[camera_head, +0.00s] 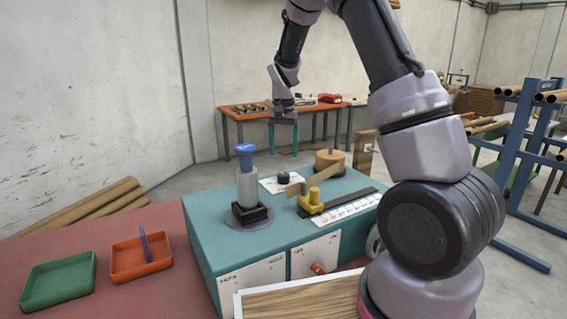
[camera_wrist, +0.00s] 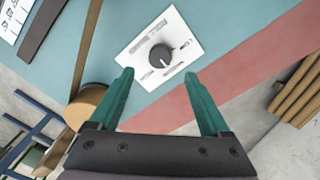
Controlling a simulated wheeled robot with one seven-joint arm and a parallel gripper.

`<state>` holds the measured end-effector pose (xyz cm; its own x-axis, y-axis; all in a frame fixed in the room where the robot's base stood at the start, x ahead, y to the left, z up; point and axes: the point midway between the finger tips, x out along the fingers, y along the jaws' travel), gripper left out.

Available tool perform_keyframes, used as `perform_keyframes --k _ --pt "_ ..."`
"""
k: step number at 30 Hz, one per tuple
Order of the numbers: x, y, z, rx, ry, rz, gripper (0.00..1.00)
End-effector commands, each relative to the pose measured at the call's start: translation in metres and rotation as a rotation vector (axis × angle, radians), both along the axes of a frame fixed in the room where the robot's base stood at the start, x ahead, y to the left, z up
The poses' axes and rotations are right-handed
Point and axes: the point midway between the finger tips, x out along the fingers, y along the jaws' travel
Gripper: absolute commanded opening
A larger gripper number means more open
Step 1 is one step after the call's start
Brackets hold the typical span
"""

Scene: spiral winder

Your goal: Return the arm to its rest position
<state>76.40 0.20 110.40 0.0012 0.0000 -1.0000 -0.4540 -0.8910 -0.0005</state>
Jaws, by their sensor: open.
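My gripper (camera_head: 283,133) hangs in the air above and behind the teal winder bench (camera_head: 232,258) in the head view, pointing down. In the wrist view my gripper (camera_wrist: 159,75) has its two teal fingers spread wide with nothing between them. A dark control knob (camera_wrist: 160,55) on a white plate shows just beyond the fingertips; the knob also shows in the head view (camera_head: 284,177). My arm reaches up and over from the right, bent at the elbow, with its upper links out of frame.
A blue-topped grey cylinder (camera_head: 246,185), a yellow block (camera_head: 311,201) and a wooden drum (camera_head: 329,162) stand on the bench. Green (camera_head: 58,279) and orange (camera_head: 141,258) trays lie at the left. A blue rack (camera_head: 520,150) with tubes stands at the right.

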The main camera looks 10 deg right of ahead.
Motion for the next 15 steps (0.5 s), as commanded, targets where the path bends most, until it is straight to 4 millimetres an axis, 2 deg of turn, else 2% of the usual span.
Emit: perform_keyframes --k 5,15 --pt "0.0 0.0 0.016 0.0 -0.001 0.0 0.81" --pt "0.0 0.0 0.019 0.001 0.0 0.0 0.81"
